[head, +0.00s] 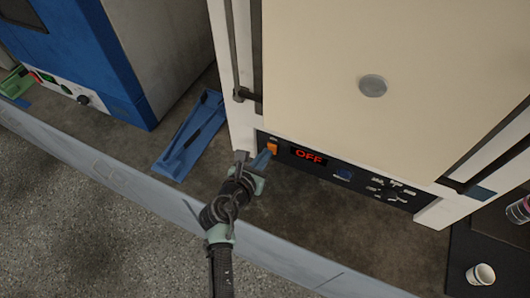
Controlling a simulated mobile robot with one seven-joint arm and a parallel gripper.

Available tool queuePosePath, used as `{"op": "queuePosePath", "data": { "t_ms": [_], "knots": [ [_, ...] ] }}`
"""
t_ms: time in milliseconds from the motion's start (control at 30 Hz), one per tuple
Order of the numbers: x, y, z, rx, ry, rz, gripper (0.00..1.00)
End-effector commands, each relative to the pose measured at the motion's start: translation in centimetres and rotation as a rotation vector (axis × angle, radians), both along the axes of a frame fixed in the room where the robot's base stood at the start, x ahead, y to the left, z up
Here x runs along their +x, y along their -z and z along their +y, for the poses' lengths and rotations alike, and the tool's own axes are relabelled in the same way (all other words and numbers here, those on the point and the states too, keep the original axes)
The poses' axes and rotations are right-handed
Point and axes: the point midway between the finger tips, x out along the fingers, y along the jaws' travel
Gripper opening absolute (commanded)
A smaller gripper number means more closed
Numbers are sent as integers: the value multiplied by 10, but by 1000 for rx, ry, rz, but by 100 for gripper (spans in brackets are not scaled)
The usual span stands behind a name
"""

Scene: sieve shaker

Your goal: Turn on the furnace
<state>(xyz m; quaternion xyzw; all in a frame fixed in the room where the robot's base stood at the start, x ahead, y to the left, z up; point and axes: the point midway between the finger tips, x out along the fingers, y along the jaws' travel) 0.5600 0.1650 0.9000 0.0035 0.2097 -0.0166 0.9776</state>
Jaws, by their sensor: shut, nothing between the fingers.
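The furnace (330,70) is a large cream and white box on the bench, with a round port on its door. A black control panel (325,173) runs along its lower front. The panel's display (308,155) reads "OFF" in red. An orange switch (272,147) sits at the panel's left end. My gripper (264,158) is shut, with its fingertips at or just in front of the panel, right below the orange switch. I cannot tell whether they touch it. A blue button (344,173) and several small pale controls lie further right on the panel.
A blue and grey machine (90,50) stands at the left. A blue stand (190,135) lies between it and the furnace. The bench's front edge (130,180) runs below the panel.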

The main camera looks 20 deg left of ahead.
Motion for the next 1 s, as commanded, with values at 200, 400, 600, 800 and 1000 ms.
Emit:
{"op": "queuePosePath", "data": {
  "t_ms": [200, 400, 600, 800, 1000],
  "knots": [
    [4, -2, 0, 0, 0, 0, 0],
    [4, -2, 0, 0, 0, 0, 0],
    [8, -10, 0, 1, 0, 34, 0],
    [11, -5, 0, 2, 0, 76, 0],
    [11, -6, 0, 2, 0, 75, 0]
  ]
}}
